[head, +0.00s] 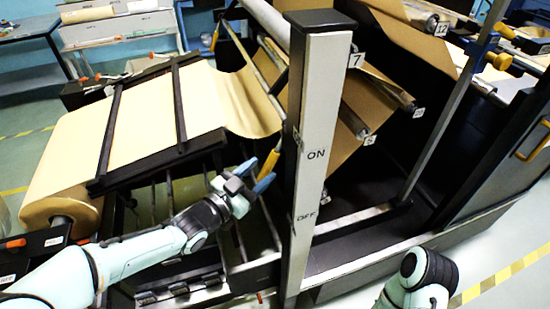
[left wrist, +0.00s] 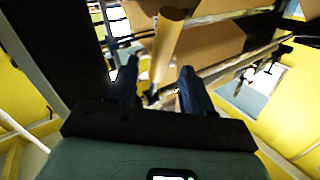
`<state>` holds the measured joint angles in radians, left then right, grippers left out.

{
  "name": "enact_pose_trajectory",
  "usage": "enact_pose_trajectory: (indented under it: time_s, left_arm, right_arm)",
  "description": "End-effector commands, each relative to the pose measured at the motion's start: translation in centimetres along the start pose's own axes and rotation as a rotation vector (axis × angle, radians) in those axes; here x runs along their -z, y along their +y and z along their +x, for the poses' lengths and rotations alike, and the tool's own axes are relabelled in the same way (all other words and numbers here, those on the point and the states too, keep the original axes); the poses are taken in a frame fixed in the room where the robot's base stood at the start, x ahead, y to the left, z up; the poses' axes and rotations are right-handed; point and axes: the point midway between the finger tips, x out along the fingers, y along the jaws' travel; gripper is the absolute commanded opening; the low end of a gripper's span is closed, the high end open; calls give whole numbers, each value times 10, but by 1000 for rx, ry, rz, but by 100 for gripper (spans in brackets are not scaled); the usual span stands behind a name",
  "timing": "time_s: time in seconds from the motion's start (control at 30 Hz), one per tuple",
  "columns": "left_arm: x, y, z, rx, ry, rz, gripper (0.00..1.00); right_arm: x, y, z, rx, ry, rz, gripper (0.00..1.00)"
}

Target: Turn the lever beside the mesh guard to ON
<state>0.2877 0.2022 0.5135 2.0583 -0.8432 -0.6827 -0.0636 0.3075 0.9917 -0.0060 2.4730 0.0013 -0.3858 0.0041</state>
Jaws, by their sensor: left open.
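The lever's yellow handle (head: 270,160) sits just left of a pale upright post (head: 316,135). The post carries an ON label (head: 316,154) above an OFF label (head: 306,216). The handle leans, its upper end toward the post. My left gripper (head: 256,175) is open at the handle's lower part. In the left wrist view the handle (left wrist: 168,40) shows between and beyond the two fingers of my left gripper (left wrist: 158,76); I cannot tell whether they touch it. A dark barred frame (head: 160,204), perhaps the mesh guard, is left of my gripper. My right gripper is out of view.
A large kraft roll (head: 60,205) and its paper sheet (head: 140,125) lie at the left. More numbered rollers with brown paper (head: 385,85) stand right of the post. Another yellow handle (head: 215,38) is farther back. Grey rails run along the machine's front.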

Motion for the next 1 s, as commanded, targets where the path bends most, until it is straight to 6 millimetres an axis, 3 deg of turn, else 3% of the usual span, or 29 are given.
enact_pose_trajectory:
  time_s: [0.1, 0.3, 0.73, 0.77, 0.9, 1.0]
  left_arm:
    - [1, 1, 26, -3, 1, -4, 51]
    - [1, 0, 55, -1, 0, -2, 51]
    - [0, 0, 66, 1, -2, -1, 51]
    - [0, 0, 66, 1, -2, -1, 47]
    - [0, 0, 66, 1, -2, 0, 2]
    - [0, 0, 66, 1, -2, 0, 0]
  right_arm:
    - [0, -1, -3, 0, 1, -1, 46]
    - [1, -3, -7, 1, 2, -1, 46]
    - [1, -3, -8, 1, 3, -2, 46]
    - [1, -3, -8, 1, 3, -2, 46]
    - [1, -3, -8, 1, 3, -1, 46]
    - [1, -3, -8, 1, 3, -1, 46]
